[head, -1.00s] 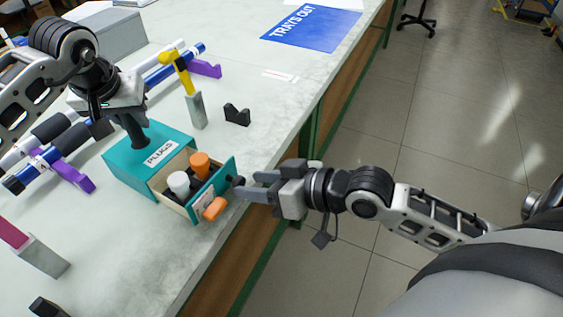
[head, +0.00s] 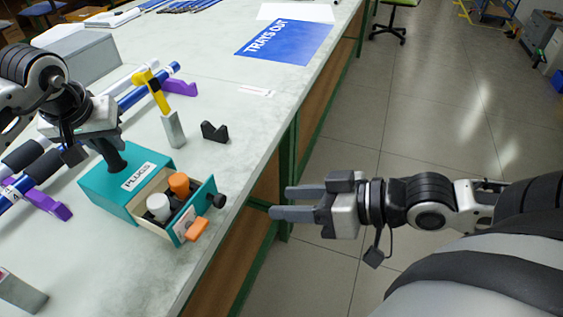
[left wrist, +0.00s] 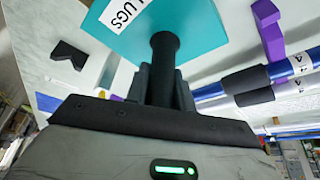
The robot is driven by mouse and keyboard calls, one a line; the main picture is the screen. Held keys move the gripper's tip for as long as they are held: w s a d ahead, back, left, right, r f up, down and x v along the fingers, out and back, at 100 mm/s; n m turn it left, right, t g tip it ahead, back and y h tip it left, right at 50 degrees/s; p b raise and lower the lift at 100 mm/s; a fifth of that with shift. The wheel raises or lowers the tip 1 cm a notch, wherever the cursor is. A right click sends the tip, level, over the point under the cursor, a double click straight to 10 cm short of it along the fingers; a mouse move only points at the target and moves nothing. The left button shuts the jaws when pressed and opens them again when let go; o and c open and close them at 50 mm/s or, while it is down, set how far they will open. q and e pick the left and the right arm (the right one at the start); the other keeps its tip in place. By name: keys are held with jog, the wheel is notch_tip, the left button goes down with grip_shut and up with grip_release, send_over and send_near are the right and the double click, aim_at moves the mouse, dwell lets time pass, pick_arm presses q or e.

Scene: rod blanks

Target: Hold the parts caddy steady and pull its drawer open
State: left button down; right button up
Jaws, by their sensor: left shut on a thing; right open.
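The teal parts caddy (head: 101,185), labelled PLUGS, sits on the bench near its edge. Its drawer (head: 209,196) stands open toward the edge, showing an orange plug (head: 179,184), a white plug (head: 158,206) and dark pieces inside. My left gripper (left wrist: 167,88) is shut on the black post handle (left wrist: 165,50) on the caddy's top. My right gripper (head: 280,203) is open and empty, to the right of the knob and apart from it, beyond the bench edge.
A yellow-headed tool stands in a grey block (head: 174,130) behind the caddy, beside a black V-shaped rest (head: 215,132). Blue rods on purple supports (head: 52,204) lie at left. A blue TRAYS OUT mat (head: 285,42) lies farther back. The bench front right is clear.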

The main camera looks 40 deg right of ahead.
dwell(0.3)
pick_arm(q)
jog(key=c, duration=1.1)
grip_release()
jog(key=shift+r, duration=0.15)
